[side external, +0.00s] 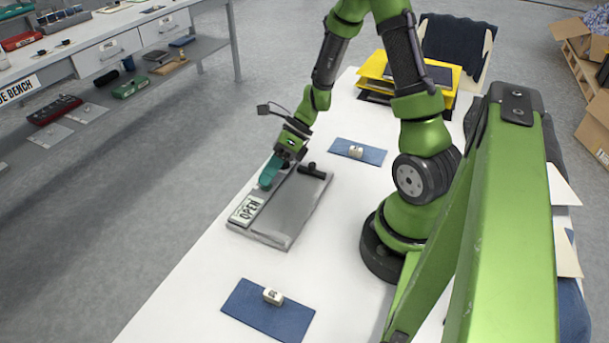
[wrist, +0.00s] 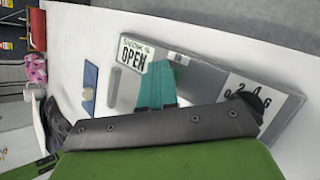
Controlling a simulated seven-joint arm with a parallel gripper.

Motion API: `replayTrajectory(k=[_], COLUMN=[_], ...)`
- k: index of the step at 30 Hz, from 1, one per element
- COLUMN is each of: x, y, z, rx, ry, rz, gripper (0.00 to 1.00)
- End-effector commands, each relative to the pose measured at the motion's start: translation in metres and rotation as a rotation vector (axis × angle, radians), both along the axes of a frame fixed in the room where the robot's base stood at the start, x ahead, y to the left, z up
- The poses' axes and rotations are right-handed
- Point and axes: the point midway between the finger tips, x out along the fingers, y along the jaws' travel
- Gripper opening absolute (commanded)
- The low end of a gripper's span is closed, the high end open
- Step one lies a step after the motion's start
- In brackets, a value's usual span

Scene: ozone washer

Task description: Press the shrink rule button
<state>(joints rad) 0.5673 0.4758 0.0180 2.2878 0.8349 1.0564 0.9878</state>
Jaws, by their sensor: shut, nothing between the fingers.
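A flat grey panel (side external: 293,208) lies on the white table, with a white OPEN sign (side external: 246,209) at its near left end and a black knob (side external: 313,170) at its far end. The wrist view shows the panel, the OPEN sign (wrist: 135,55), a small light label or part (wrist: 178,57) beside it, and numbers (wrist: 246,88) near the knob. No button marked shrink rule can be made out. My gripper (side external: 266,184), with teal fingers, is shut and empty, low over the panel's left strip beyond the sign. The teal fingers (wrist: 157,85) hide part of that strip; contact cannot be told.
Blue mats, each bearing a small white block, lie at the front (side external: 268,312) and behind the panel (side external: 372,155). Yellow trays (side external: 374,68) stand at the table's back. A workbench (side external: 110,35) stands at the left across a floor gap.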

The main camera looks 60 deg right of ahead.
Motion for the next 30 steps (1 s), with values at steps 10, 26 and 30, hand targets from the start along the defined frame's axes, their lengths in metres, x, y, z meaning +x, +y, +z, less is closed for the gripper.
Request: replayTrajectory(k=[10,26,30], x=[0.000,-0.001,0.000], y=[0.000,0.000,0.000], z=[0.002,0.018,0.019], rx=[-0.002,-0.001,-0.001], ry=[-0.001,0.001,0.000], rz=[0.001,0.002,0.001], gripper=[0.00,0.00,0.00])
